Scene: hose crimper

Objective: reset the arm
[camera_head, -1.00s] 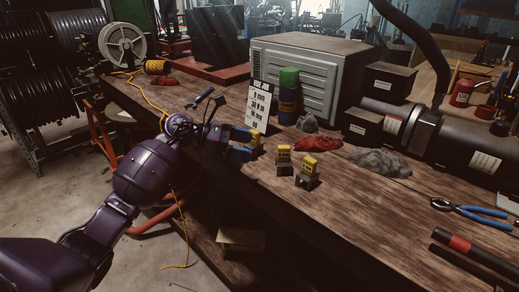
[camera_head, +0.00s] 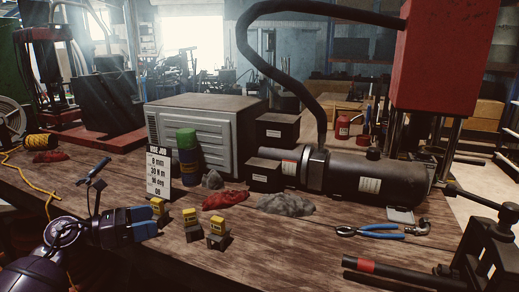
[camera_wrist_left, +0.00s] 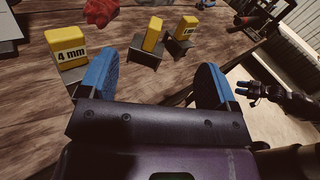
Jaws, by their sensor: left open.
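My left gripper (camera_head: 145,226) has blue fingers and is at the bench's front edge, close to the leftmost of three small yellow-topped blocks (camera_head: 158,207). In the left wrist view its fingers (camera_wrist_left: 155,82) are spread apart with nothing between them. There, a yellow block marked "4 mm" (camera_wrist_left: 68,46) stands just beyond the left finger. The middle block (camera_head: 190,219) and the right block (camera_head: 217,228) stand upright on dark stands, clear of the fingers. A dark hand, seemingly my right gripper (camera_wrist_left: 262,92), shows at the right of the left wrist view; its jaws are unclear.
Behind the blocks are a sign (camera_head: 158,172), a green-topped can (camera_head: 188,160), a red cloth (camera_head: 225,200) and a grey cloth (camera_head: 286,205). Blue-handled pliers (camera_head: 370,231) and a dark bar (camera_head: 400,275) lie at the right. Bare wood lies right of the blocks.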

